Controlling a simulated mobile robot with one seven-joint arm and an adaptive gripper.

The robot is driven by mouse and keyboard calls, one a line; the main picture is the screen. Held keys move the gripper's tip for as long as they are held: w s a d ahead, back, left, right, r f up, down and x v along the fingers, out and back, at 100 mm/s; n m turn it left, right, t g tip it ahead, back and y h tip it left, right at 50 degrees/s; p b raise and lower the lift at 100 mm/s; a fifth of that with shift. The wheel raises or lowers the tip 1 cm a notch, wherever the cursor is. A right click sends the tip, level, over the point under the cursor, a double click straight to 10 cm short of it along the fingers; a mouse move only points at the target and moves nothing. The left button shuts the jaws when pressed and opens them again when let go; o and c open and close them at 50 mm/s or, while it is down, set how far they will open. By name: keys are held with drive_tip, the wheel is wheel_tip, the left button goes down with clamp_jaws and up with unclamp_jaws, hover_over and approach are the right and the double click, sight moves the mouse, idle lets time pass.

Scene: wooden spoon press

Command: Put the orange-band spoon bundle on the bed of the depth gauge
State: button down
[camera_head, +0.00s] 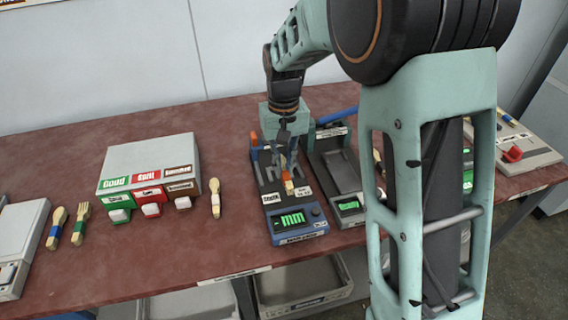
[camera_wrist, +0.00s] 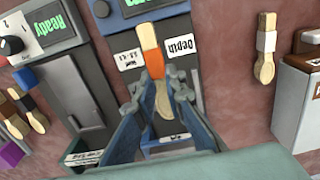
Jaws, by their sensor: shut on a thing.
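The orange-band spoon bundle (camera_wrist: 152,62) is pale wood with an orange band around its middle. It also shows in the head view (camera_head: 288,185), below my gripper. My gripper (camera_wrist: 155,92) is shut on the bundle, with one finger on each side near the band and the spoon bowl between the fingers. The depth gauge (camera_head: 290,222) has a blue front, a green "mm" display and a "Depth" label. The bundle lies lengthwise over the gauge's dark bed (camera_wrist: 126,62). I cannot tell whether it touches the bed. My fingers hide part of the gauge.
A grey device with a green display (camera_head: 347,204) stands close right of the gauge. A white-band spoon (camera_head: 215,198) lies left of it, beside a box with coloured labels and buttons (camera_head: 150,165). A blue-band spoon (camera_head: 57,228) and green-band fork (camera_head: 81,225) lie further left.

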sight(284, 161)
drive_tip(key=w+f, duration=0.2)
drive_tip(key=f, duration=0.1)
drive_tip(key=shift+w+f, duration=0.1)
drive_tip(key=shift+w, duration=0.15)
drive_tip(key=shift+f, duration=1.45)
drive_tip(key=shift+f+b, duration=0.25)
drive_tip(key=shift+b, duration=0.1)
drive_tip(key=c, duration=2)
unclamp_jaws()
drive_tip(key=shift+r, duration=0.1)
wheel_tip(284, 161, up, 12)
drive_tip(key=shift+r+p, duration=0.2)
drive_tip(key=shift+p, duration=0.55)
